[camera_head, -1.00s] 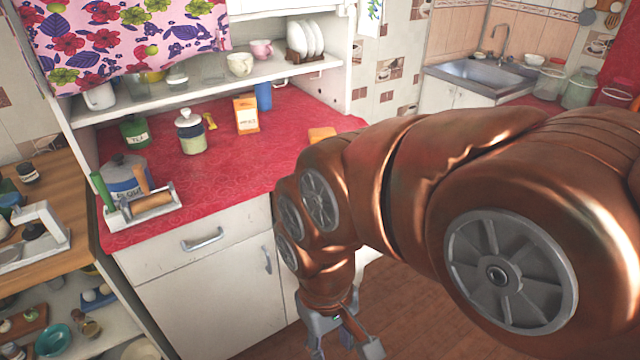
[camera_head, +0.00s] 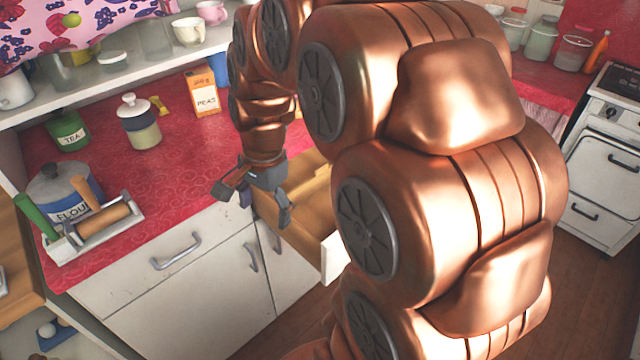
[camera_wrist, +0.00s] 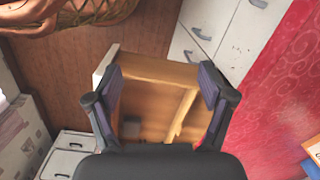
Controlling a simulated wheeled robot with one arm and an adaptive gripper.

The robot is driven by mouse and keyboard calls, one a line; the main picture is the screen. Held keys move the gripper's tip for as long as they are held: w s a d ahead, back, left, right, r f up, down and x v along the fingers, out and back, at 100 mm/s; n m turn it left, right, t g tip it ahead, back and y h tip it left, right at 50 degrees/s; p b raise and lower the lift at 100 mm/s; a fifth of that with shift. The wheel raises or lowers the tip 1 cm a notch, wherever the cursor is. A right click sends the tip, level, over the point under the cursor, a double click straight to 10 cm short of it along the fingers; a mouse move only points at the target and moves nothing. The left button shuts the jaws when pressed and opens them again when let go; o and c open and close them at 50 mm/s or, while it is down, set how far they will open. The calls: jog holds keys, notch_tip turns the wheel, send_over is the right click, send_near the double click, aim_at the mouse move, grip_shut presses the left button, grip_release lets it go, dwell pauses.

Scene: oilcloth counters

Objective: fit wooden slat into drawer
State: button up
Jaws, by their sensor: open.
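An open wooden drawer (camera_head: 315,222) juts from the white cabinet under the red counter. The wrist view looks down into this drawer (camera_wrist: 150,68). A pale wooden strip (camera_wrist: 181,116), which looks like the slat, lies inside it along the right part of the floor. I cannot tell whether it is seated or loose. My gripper (camera_head: 253,202) is open above the drawer by the counter's front edge. In the wrist view its fingers (camera_wrist: 160,78) stand wide apart on either side of the drawer, with nothing visible between them. A small dark item (camera_wrist: 131,129) is in the drawer.
The red counter (camera_head: 175,185) holds a flour canister (camera_head: 62,190), a rolling pin in a holder (camera_head: 103,219), a green tea tin (camera_head: 68,131), a lidded jar (camera_head: 138,122) and an orange peas box (camera_head: 203,91). A white stove (camera_head: 605,165) stands at right.

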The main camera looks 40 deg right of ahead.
jog(key=w+d+f+m+t+b, duration=0.1)
jog(key=w+d+f+m, duration=0.1)
jog(key=w+d+m, duration=0.35)
jog(key=w+d+f+m+t+b, duration=0.1)
jog(key=w+d+f+m+b, duration=0.15)
jog(key=d+m, duration=0.45)
jog(key=m+t+h+b, duration=0.1)
jog(key=m, duration=0.8)
send_near(322, 166)
jog(key=f, duration=0.2)
jog(key=shift+n, duration=0.25)
jog(key=x, duration=0.6)
jog(key=shift+w+a+f+p, duration=0.1)
jog(key=shift+w+a+p, duration=0.05)
jog(key=shift+w+p, duration=0.25)
jog(key=shift+f, duration=0.4)
jog(key=shift+c, duration=0.2)
grip_shut()
